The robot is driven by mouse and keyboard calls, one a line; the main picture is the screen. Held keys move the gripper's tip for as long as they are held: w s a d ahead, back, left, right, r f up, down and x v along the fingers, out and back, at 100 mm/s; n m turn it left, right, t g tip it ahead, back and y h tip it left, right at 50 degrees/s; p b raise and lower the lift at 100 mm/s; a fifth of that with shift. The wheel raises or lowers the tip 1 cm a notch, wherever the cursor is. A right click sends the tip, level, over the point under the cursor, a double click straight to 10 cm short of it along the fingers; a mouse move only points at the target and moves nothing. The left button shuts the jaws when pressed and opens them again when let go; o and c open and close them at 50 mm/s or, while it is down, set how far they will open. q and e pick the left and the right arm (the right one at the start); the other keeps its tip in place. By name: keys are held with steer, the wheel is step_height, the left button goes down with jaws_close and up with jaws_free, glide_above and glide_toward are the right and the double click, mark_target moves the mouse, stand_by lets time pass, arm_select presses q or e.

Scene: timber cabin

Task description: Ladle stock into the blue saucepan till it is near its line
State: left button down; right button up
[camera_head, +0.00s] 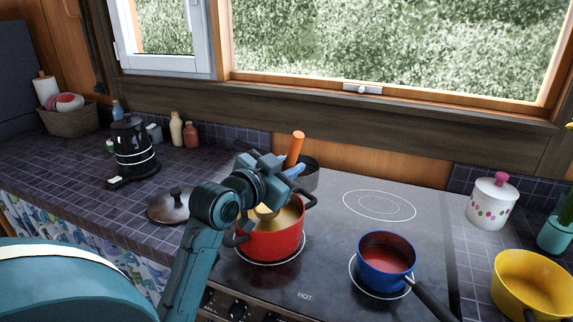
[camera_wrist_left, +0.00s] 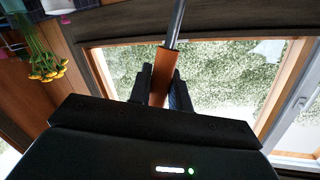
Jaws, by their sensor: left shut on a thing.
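The blue saucepan (camera_head: 374,282) stands on the right front ring of the hob, its handle pointing to the lower right. Its inside looks dark red; I cannot make out a line or a liquid level. The red pot (camera_head: 272,243) stands to its left with yellowish stock (camera_head: 287,219) in it. My left gripper (camera_head: 288,170) is above the back of the red pot, shut on the ladle's orange handle (camera_head: 296,148). In the left wrist view the handle (camera_wrist_left: 161,78) is between the fingers (camera_wrist_left: 160,88), with a metal shaft beyond. The ladle's bowl is hidden or unclear.
A dark pan (camera_head: 308,180) stands behind the red pot. A lid (camera_head: 170,207) and black kettle (camera_head: 132,150) are on the left counter. A yellow pot (camera_head: 530,290) and white canister (camera_head: 491,203) stand on the right. The back right ring (camera_head: 380,205) is bare.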

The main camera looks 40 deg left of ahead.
mark_target(298, 130)
arm_select(q)
steer(key=shift+s+d+f+m+b, duration=0.2)
steer(key=shift+d+f+m+b, duration=0.2)
steer(key=shift+d, duration=0.25)
steer(key=shift+s+d+f+m+b, duration=0.15)
steer(key=shift+d+f+m+b, duration=0.2)
steer(key=shift+d, duration=0.3)
arm_select(e)
steer(key=shift+f, duration=0.75)
arm_select(q)
steer(key=shift+r, duration=0.15)
arm_select(e)
steer(key=shift+f, duration=0.1)
